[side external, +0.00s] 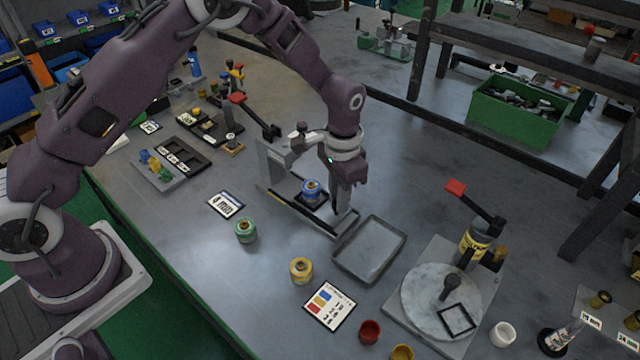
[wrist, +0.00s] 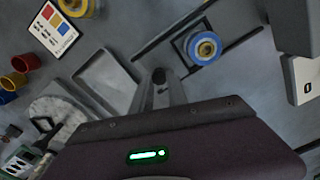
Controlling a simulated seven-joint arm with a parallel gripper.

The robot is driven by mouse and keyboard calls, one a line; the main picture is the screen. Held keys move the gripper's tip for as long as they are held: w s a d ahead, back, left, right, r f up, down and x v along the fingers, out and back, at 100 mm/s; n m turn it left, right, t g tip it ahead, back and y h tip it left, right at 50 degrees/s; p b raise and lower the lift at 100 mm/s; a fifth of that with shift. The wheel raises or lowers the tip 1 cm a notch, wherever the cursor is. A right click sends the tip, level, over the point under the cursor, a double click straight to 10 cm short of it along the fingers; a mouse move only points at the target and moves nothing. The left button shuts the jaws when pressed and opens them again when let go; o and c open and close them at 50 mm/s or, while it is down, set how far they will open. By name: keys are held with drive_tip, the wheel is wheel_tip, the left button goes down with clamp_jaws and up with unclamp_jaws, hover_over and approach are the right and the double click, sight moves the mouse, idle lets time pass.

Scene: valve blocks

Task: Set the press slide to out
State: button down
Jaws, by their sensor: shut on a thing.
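The press (side external: 268,165) is a grey frame with a red-tipped lever, standing near the middle of the bench. Its slide rails (side external: 290,205) run out from the frame toward the grey tray. A blue ringed block (side external: 312,188) sits on the dark slide carriage between the rails; in the wrist view the blue block (wrist: 203,47) shows from above. My gripper (side external: 345,205) points down at the rails' tray-side end, to the right of the block. In the wrist view my gripper (wrist: 165,92) is shut at a dark round knob (wrist: 158,75), apparently the slide's handle. The exact grip is partly hidden.
An empty grey tray (side external: 370,250) lies just right of the rails. A green block (side external: 245,230) and a yellow block (side external: 301,270) stand in front, near a colour card (side external: 328,306). A round plate with a red-tipped lever (side external: 440,290) is at the right.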

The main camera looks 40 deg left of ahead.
drive_tip(key=shift+d, duration=0.95)
drive_tip(key=c, duration=1.3)
unclamp_jaws()
wheel_tip(320, 180, up, 7)
drive_tip(key=shift+r, duration=0.2)
